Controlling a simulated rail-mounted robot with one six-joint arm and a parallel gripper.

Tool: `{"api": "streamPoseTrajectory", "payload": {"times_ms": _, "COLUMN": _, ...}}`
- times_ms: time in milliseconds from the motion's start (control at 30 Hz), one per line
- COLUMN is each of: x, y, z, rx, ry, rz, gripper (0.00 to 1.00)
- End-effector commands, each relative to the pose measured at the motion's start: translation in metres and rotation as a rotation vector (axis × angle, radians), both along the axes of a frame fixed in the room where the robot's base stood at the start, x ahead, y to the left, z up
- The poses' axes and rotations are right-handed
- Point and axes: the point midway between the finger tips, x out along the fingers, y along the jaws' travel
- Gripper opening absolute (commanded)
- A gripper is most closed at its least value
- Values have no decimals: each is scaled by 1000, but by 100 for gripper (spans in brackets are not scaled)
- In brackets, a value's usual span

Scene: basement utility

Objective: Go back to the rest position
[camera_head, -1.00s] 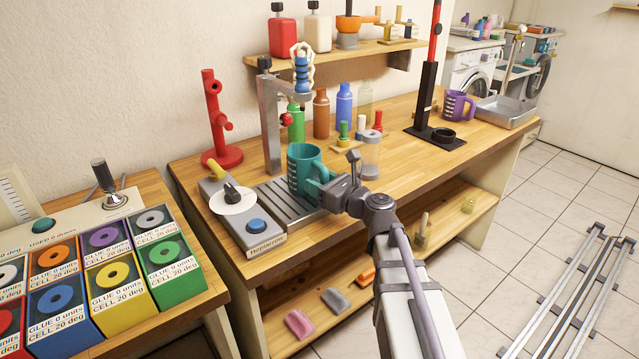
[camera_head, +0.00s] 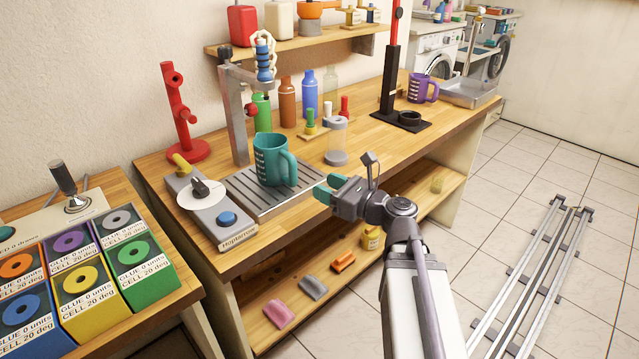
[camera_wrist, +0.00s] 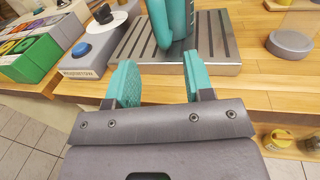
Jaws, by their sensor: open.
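My gripper (camera_head: 325,189) is open and empty, in front of the bench edge and to the right of the teal mug. Its two teal fingers stand apart in the wrist view (camera_wrist: 158,80). The teal mug (camera_head: 268,162) stands upright on the slotted metal drip tray (camera_head: 238,198) of the dispenser, its handle towards my gripper. The lower part of the mug (camera_wrist: 170,22) shows beyond the fingers in the wrist view, apart from them.
The dispenser base with a blue button (camera_head: 227,218) lies left of the mug. A clear cylinder (camera_head: 337,140) stands behind my gripper. A purple mug (camera_head: 422,88) is farther back. The lower shelf holds several small items. Metal rails (camera_head: 535,265) run along the open tiled floor.

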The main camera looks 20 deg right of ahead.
Motion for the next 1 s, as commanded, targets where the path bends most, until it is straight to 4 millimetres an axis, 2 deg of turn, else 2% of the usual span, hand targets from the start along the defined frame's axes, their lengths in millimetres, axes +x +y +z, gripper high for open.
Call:
{"api": "streamPoseTrajectory", "payload": {"times_ms": 267, "x": 1, "y": 0, "z": 0, "rx": 0, "ry": 0, "rz": 0, "gripper": 48}}
{"api": "streamPoseTrajectory", "payload": {"times_ms": 367, "x": 0, "y": 1, "z": 0, "rx": -55, "ry": -37, "rz": 7, "gripper": 48}}
{"api": "streamPoseTrajectory", "payload": {"times_ms": 467, "x": -6, "y": 8, "z": -15, "rx": -305, "ry": -122, "rz": 72, "gripper": 48}}
{"api": "streamPoseTrajectory", "payload": {"times_ms": 500, "x": -11, "y": 12, "z": -29, "rx": -480, "ry": -161, "rz": 130, "gripper": 48}}
{"api": "streamPoseTrajectory", "payload": {"times_ms": 567, "x": -24, "y": 18, "z": -54, "rx": -796, "ry": -223, "rz": 279, "gripper": 48}}
{"api": "streamPoseTrajectory", "payload": {"times_ms": 600, "x": -34, "y": 24, "z": -68, "rx": -1009, "ry": -272, "rz": 425, "gripper": 48}}
{"api": "streamPoseTrajectory", "payload": {"times_ms": 667, "x": -51, "y": 32, "z": -85, "rx": -1284, "ry": -346, "rz": 678, "gripper": 48}}
{"api": "streamPoseTrajectory", "payload": {"times_ms": 733, "x": -73, "y": 35, "z": -96, "rx": -1533, "ry": -429, "rz": 1007, "gripper": 48}}
{"api": "streamPoseTrajectory", "payload": {"times_ms": 833, "x": -99, "y": 34, "z": -94, "rx": -1750, "ry": -519, "rz": 1479, "gripper": 48}}
{"api": "streamPoseTrajectory", "payload": {"times_ms": 900, "x": -110, "y": 36, "z": -79, "rx": -1825, "ry": -534, "rz": 1734, "gripper": 48}}
{"api": "streamPoseTrajectory", "payload": {"times_ms": 1000, "x": -111, "y": 55, "z": -62, "rx": -1873, "ry": -543, "rz": 1863, "gripper": 48}}
